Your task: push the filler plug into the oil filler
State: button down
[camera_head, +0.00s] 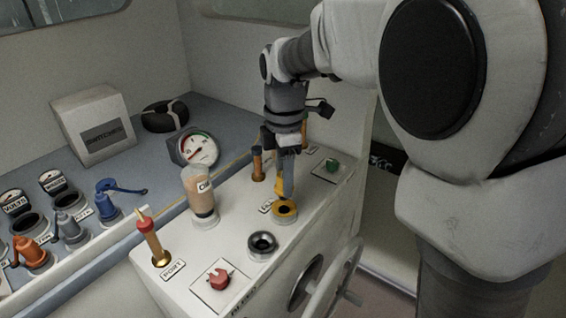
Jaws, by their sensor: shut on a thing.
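My gripper (284,178) points down over the white console and is shut on a yellow plug, the filler plug (280,187). The plug shows only in part between and below the fingers. Just below it is a round filler with a yellow rim and dark opening (285,210), set in the console top. I take this to be the oil filler, as its label (265,208) is too small to read surely. The plug's lower end is very near the back edge of the yellow rim; I cannot tell whether they touch.
A metal-rimmed socket (262,245) lies nearer on the console (225,247). A bottle (201,192), a red-tipped brass lever (152,237), a red knob (219,279) and a green knob (332,166) stand around. A handwheel (335,286) is on the front.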

jog(key=shift+f+b, duration=1.6)
jog(key=shift+f, duration=0.8)
jog(key=shift+c, duration=1.4)
grip_release()
jog(key=shift+r, duration=0.1)
notch_tip(320, 180, up, 17)
jog(key=p, duration=0.1)
jog(key=shift+p, duration=0.3)
jog(key=shift+r, duration=0.1)
